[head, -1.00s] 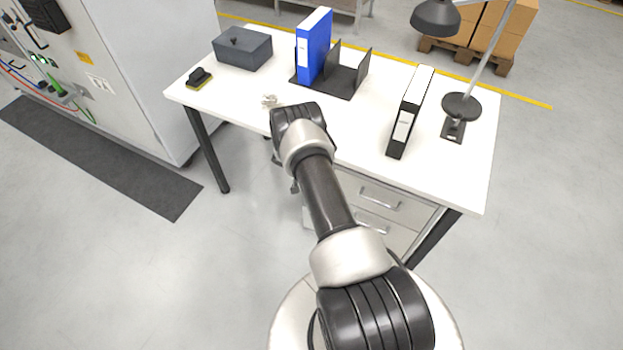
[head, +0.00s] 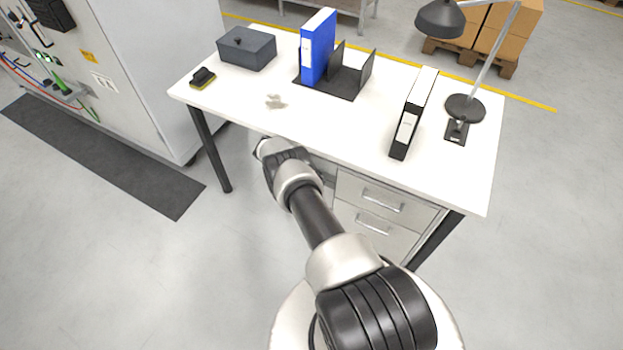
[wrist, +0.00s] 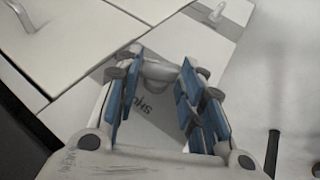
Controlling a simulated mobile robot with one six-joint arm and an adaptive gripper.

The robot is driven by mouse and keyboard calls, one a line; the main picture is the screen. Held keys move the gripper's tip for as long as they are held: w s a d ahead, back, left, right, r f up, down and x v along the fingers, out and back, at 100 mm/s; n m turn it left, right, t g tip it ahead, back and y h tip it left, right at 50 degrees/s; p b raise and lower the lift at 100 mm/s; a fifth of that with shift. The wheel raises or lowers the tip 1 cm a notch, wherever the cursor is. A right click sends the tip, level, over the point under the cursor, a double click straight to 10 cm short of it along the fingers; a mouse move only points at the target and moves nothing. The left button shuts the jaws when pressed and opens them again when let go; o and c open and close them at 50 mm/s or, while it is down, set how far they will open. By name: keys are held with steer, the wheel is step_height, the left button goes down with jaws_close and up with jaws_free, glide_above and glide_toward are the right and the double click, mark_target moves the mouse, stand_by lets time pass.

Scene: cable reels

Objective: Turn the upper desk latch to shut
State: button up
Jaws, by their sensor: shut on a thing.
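In the wrist view my gripper (wrist: 160,68) has its blue-padded fingers on both sides of a light grey latch handle (wrist: 158,73), closed on it with a gap the handle's width. The handle lies roughly crosswise in the picture. A grey plate under it bears lettering that reads like "SHUT", upside down and partly hidden by the fingers. A second, smaller latch (wrist: 216,13) shows farther off, near the top edge. In the head view my wrist hides the gripper and the held latch, at the desk's (head: 345,137) front edge.
Drawers (head: 385,205) with bar handles are right of my arm, under the desk. On top are a dark box (head: 247,50), a brush (head: 202,77), crumpled scraps (head: 275,102), a blue binder (head: 318,48), a black binder (head: 408,125) and a lamp (head: 464,107).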

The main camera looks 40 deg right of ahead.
stand_by(0.8)
steer(key=o, duration=1.1)
steer(key=shift+c, duration=0.2)
steer(key=v, duration=1.2)
steer(key=shift+w, duration=0.25)
steer(key=shift+a+f, duration=0.1)
steer(key=shift+a, duration=0.05)
